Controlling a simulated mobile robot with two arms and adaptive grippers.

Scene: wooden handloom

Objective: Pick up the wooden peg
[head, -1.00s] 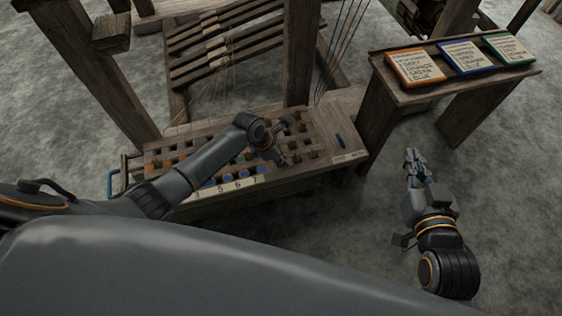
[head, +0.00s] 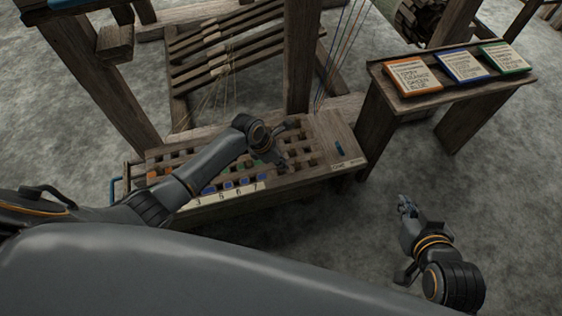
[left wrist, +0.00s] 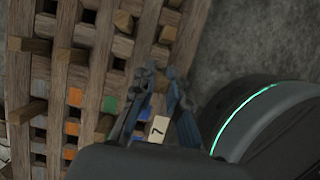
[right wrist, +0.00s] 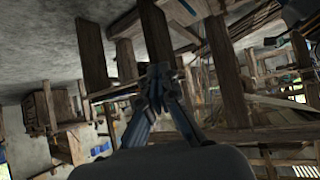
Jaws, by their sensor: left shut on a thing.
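A pegboard (head: 318,122) with a grid of square holes lies at the loom's foot in the head view. Several wooden pegs stand in its holes; one wooden peg (left wrist: 30,45) shows at the left of the left wrist view. My left gripper (head: 282,143) is over the board's right half, shut on a wooden peg that its fingers mostly hide. In the left wrist view its fingertips (left wrist: 161,72) are close together above the board, near a tag marked 7 (left wrist: 157,129). My right gripper (head: 405,203) is apart from the board, over bare floor, its fingers close together and empty.
A small wooden stand (head: 430,93) at the right holds orange (head: 412,74), blue (head: 466,61) and green (head: 506,56) framed cards. A loom post (head: 298,60) rises behind the board. The floor at right is clear.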

